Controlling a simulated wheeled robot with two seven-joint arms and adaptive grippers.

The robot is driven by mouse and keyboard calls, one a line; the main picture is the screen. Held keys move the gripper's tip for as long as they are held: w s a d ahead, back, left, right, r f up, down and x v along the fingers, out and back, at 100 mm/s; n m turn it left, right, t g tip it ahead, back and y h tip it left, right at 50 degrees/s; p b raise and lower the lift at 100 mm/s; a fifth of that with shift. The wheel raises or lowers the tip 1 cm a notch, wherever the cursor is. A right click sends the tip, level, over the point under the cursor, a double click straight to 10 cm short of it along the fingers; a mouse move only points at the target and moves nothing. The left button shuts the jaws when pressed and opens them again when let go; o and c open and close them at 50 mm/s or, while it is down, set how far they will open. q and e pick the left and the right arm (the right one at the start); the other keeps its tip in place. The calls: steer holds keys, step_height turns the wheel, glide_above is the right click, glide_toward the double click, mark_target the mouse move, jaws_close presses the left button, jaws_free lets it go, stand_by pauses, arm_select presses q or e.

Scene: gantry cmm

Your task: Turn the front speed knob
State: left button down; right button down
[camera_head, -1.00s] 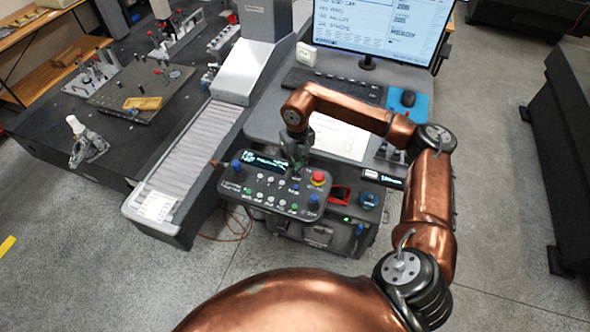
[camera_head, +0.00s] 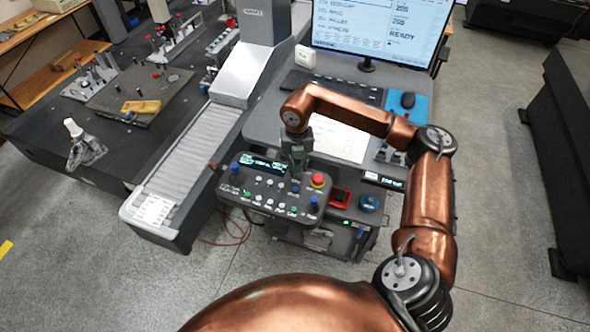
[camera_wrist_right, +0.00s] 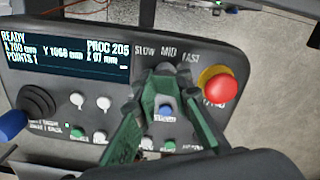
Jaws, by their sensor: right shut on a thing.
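The control panel (camera_head: 243,203) stands at the front of the desk, with a small display and rows of buttons. In the right wrist view, its face (camera_wrist_right: 225,128) carries the printed words SLOW, MID and FAST. My right gripper (camera_wrist_right: 164,78) has its green fingertips together just below these words, shut on the front speed knob. The fingertips hide the knob, so its pointing direction cannot be told. My right gripper (camera_head: 295,168) also shows in the head view, reaching down onto the panel's upper part. My left gripper is in neither view.
A red emergency button (camera_wrist_right: 221,88) sits close to the right of the fingers. A dark joystick with a blue tip (camera_wrist_right: 12,124) is at the panel's left. A blue button (camera_wrist_right: 166,111) shows between the fingers. A keyboard (camera_head: 332,86) and monitor (camera_head: 375,30) stand behind.

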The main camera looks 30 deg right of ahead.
steer(key=shift+s+d+f, duration=0.1)
steer(key=shift+d+f, duration=0.1)
steer(key=shift+d, duration=0.3)
steer(key=c, duration=2)
jaws_free()
steer(key=shift+s+d, duration=0.1)
steer(key=shift+d, duration=0.1)
steer(key=shift+c, duration=0.2)
steer(key=o, duration=0.3)
steer(key=shift+a, duration=0.25)
steer(key=shift+r, duration=0.25)
step_height(320, 180, up, 12)
steer(key=shift+f, duration=0.15)
